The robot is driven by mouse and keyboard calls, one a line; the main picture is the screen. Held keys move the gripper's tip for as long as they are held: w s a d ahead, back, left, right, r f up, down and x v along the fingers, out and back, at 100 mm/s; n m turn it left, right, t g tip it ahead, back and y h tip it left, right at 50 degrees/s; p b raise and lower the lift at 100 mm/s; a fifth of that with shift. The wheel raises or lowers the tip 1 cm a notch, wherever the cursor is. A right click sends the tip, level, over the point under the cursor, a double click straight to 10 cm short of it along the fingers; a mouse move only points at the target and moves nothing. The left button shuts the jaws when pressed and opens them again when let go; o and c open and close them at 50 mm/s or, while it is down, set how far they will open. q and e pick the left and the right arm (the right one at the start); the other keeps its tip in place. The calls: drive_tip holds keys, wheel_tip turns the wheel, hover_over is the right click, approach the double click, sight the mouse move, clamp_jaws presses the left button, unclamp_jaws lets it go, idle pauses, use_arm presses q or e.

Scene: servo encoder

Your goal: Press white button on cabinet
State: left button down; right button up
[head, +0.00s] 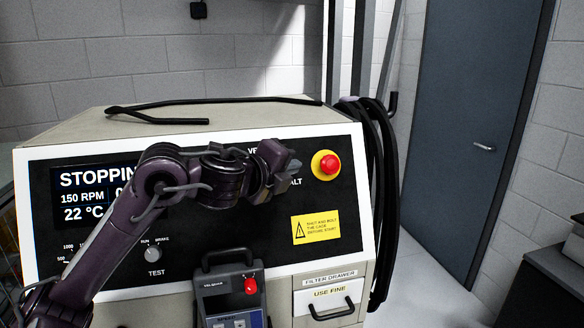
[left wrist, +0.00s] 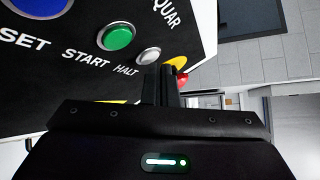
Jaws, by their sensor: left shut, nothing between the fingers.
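The cabinet (head: 100,262) has a black control panel in a white frame. In the left wrist view the white button (left wrist: 149,56) sits beside the word HALT, right of a green START button (left wrist: 119,37). In the head view my gripper hides the white button; only the letters "ALT" show below. My left gripper (head: 291,162) is shut and empty in front of the panel. In the left wrist view its fingertips (left wrist: 163,72) appear just right of and below the white button; contact cannot be told. My right gripper is not in view.
A red mushroom button (head: 331,164) on a yellow disc is close to the right of my gripper. A pendant with a red switch (head: 251,286) hangs at the lower front. Black cables (head: 380,180) hang at the cabinet's right side. A blue button (left wrist: 38,6) is further left.

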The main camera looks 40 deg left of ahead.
use_arm(q)
drive_tip(key=shift+s+d+r, duration=0.2)
drive_tip(key=shift+d, duration=0.05)
drive_tip(key=s+d+r+p, duration=0.2)
drive_tip(key=s+d+p, duration=0.1)
drive_tip(key=d+p, duration=0.1)
drive_tip(key=shift+s+r, duration=0.25)
drive_tip(key=shift+s, duration=0.05)
idle(0.6)
